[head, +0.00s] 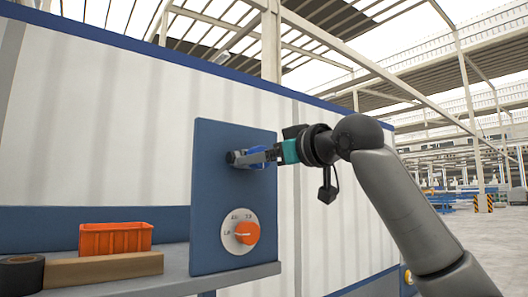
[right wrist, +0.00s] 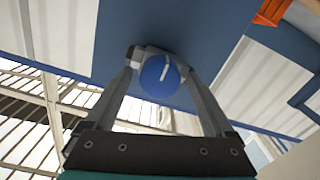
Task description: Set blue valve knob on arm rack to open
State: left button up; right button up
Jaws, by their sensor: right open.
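The blue valve knob (head: 256,154) is on the upper part of a blue upright panel (head: 211,190). In the right wrist view the knob (right wrist: 160,76) is a round blue disc with a white line across it, and a grey valve body shows behind it. My right gripper (head: 262,156) reaches to the knob from the right. In the right wrist view its two fingers (right wrist: 160,72) stand apart, one on each side of the knob. I cannot tell whether either fingertip touches it. My left gripper is not in view.
An orange dial (head: 246,233) on a white round plate sits lower on the panel. On the grey shelf (head: 190,286) are an orange bin (head: 115,238), a brown block (head: 104,268) and a dark roll (head: 21,273). A white and blue wall (head: 90,130) stands behind.

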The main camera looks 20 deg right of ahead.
jog(key=shift+c, duration=0.2)
jog(key=c, duration=1.3)
jog(key=shift+n, duration=8.9)
jog(key=shift+f, duration=0.1)
jog(key=o, duration=1.3)
